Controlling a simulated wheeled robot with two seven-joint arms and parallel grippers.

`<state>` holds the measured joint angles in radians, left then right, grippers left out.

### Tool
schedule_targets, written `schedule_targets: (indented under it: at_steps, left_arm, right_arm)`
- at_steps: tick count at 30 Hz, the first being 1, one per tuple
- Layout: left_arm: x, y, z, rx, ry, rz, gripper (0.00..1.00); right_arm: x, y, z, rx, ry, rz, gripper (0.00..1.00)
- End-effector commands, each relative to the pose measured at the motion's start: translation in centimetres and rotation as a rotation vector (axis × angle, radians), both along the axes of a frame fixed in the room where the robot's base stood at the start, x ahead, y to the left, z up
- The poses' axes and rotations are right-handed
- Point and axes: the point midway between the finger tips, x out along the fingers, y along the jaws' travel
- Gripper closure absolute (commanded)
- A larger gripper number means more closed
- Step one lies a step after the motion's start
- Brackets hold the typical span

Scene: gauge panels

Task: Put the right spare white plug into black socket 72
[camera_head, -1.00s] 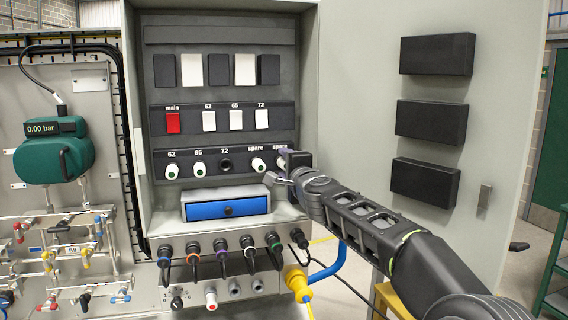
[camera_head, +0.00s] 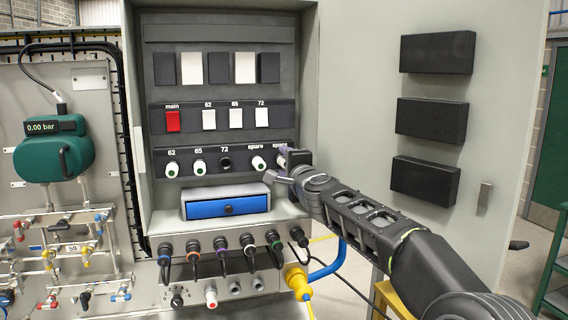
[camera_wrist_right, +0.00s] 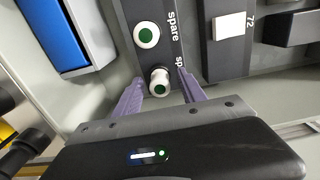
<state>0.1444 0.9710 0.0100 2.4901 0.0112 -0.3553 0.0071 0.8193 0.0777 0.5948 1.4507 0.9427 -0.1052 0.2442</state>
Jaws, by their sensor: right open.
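The right spare white plug (camera_wrist_right: 159,82) sits in the panel, between the two purple fingers of my right gripper (camera_wrist_right: 160,88) in the right wrist view. The fingers stand open on either side of it, with a gap visible. In the head view, my right gripper (camera_head: 284,166) is at the right end of the plug row and hides most of that plug. The left spare white plug (camera_head: 258,163) sits beside it, and also shows in the right wrist view (camera_wrist_right: 147,35). Black socket 72 (camera_head: 225,164) is an empty dark round hole. My left gripper is not in view.
White plugs sit at 62 (camera_head: 172,169) and 65 (camera_head: 199,167). A blue drawer (camera_head: 228,207) projects below the row. White switches and a red main switch (camera_head: 173,122) are above. Cabled connectors (camera_head: 220,245) line the lower ledge. The cabinet's right wall stands close to my arm.

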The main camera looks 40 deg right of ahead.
Motion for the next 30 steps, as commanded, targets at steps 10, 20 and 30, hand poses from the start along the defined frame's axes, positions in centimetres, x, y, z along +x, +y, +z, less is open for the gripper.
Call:
schedule_targets:
  at_steps: [10,20,30]
  left_arm:
    - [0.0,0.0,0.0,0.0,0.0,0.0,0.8]
    - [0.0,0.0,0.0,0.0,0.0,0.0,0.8]
    - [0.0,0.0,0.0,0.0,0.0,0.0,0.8]
  right_arm:
    - [-0.01,-0.02,-0.01,0.001,0.0,0.0,0.75]
    - [-0.01,-0.02,0.0,0.001,0.0,0.0,1.0]
    - [0.0,-0.01,0.0,0.001,0.0,0.0,1.0]
